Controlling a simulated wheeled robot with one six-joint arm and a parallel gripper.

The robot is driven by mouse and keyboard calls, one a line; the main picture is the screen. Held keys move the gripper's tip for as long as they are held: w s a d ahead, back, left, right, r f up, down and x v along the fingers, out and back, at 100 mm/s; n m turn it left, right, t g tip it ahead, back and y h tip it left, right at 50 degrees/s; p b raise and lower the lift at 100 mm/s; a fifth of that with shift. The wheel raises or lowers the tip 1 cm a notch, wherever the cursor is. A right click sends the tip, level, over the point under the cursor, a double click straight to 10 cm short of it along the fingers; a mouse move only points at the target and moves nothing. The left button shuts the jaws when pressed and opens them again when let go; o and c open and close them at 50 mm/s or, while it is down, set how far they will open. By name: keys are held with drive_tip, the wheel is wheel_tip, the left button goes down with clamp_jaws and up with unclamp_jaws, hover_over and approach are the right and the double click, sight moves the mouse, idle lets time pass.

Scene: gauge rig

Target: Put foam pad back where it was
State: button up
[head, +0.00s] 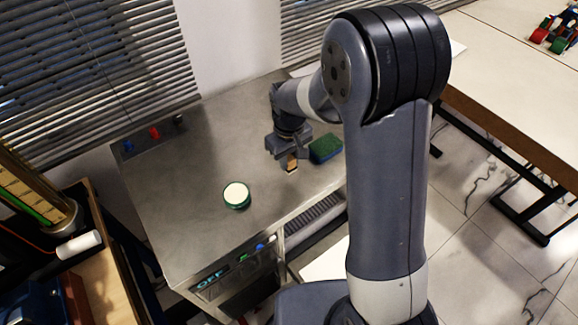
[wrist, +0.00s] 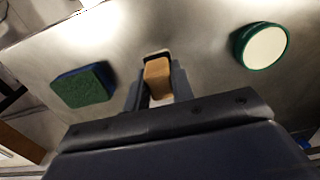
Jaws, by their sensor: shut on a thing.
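My gripper (head: 290,158) is over the metal table, right of its middle, pointing down. It is shut on a small tan block (wrist: 158,82), which sits between the two fingers in the wrist view. The block also shows below the gripper in the head view (head: 292,164). A green and dark blue pad (head: 325,149) lies flat on the table just right of my gripper; it is at the left in the wrist view (wrist: 84,87). I cannot tell for sure which of the two is the foam pad, or whether the held block touches the table.
A round white-topped green disc (head: 236,194) lies on the metal table (head: 190,232), left of and nearer than my gripper. A strip with blue and red knobs (head: 154,133) is at the far left edge. The table's middle and left are otherwise clear.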

sight(289, 170)
drive_tip(key=shift+f+p, duration=0.3)
drive_tip(key=shift+f, duration=2.15)
drive_tip(key=shift+f, duration=0.1)
drive_tip(key=shift+f, duration=0.15)
drive_tip(key=o, duration=0.9)
wheel_tip(289, 170, up, 12)
drive_tip(key=shift+r+b, duration=0.25)
drive_tip(key=shift+b, duration=0.3)
